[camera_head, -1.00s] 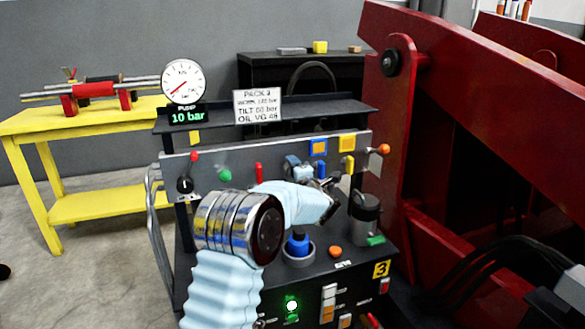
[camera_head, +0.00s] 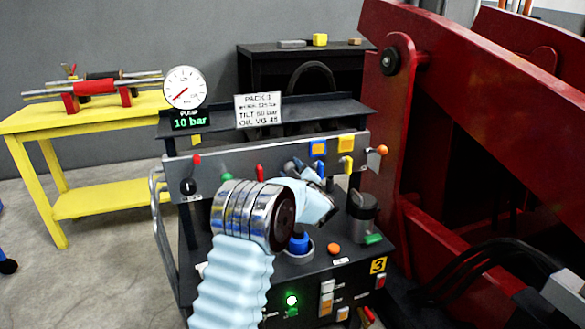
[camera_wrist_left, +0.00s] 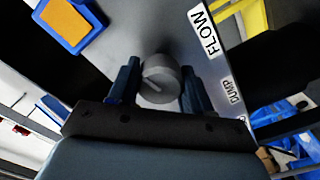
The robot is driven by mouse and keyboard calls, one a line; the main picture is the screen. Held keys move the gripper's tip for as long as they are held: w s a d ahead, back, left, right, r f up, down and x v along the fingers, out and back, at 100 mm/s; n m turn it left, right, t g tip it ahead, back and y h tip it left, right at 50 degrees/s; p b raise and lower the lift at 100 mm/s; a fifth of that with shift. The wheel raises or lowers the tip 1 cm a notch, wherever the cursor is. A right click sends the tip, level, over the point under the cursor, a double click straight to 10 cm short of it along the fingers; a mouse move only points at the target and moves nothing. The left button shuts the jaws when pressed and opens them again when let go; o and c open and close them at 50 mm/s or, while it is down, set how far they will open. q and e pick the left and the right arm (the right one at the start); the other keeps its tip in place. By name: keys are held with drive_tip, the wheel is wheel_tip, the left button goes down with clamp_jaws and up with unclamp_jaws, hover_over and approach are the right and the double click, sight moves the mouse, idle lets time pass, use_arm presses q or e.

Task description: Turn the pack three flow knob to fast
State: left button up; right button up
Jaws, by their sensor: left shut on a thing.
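The flow knob (camera_wrist_left: 158,84) is a grey round knob with a pale pointer line, on the grey panel of pack three. The FLOW label (camera_wrist_left: 204,32) is beside it in the left wrist view. My left gripper (camera_wrist_left: 159,80) has its dark blue fingers on both sides of the knob, shut on it. In the head view my left gripper (camera_head: 312,176) is at the panel, and my own wrist and hand hide the knob. I cannot read the setting the pointer is at. My right gripper is not in view.
Near the hand are a blue-framed orange button (camera_head: 318,149), a red lever (camera_head: 260,173), a yellow lever (camera_head: 347,165) and a grey canister (camera_head: 362,206). A blue cap (camera_head: 299,243) stands below. The gauge (camera_head: 184,87) is above left. A red steel frame (camera_head: 400,140) closes the right side.

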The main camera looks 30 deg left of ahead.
use_arm(q)
drive_tip(key=shift+f+m, duration=0.1)
drive_tip(key=shift+m, duration=0.3)
drive_tip(key=o, duration=1.1)
drive_tip(key=shift+c, duration=0.2)
drive_tip(key=b+v, duration=0.1)
drive_tip(key=v, duration=1.2)
drive_tip(key=shift+s+d+b, duration=0.25)
drive_tip(key=shift+d+b, duration=0.1)
drive_tip(key=shift+b, duration=0.05)
